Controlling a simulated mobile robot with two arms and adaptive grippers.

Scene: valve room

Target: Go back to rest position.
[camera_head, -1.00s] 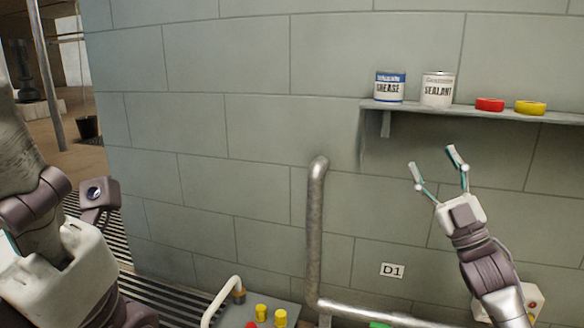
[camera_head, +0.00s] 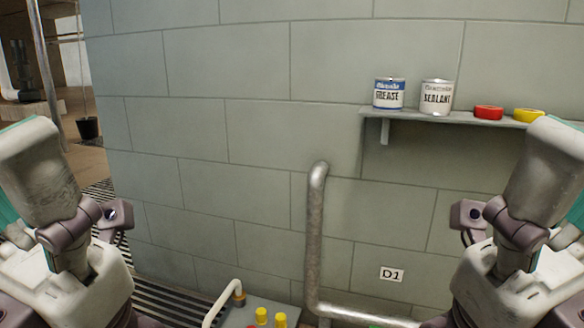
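My two arms are folded up at the two sides of the head view, roughly mirroring each other. Arm links of mine fill the lower left and the lower right. The fingertips of my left gripper and of my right gripper do not show, so I cannot see whether they are open or hold anything. Neither arm is seen touching the wall or the shelf.
A wall shelf (camera_head: 440,117) holds a grease can (camera_head: 389,94), a sealant can (camera_head: 436,97), a red roll (camera_head: 488,112) and a yellow roll (camera_head: 528,115).

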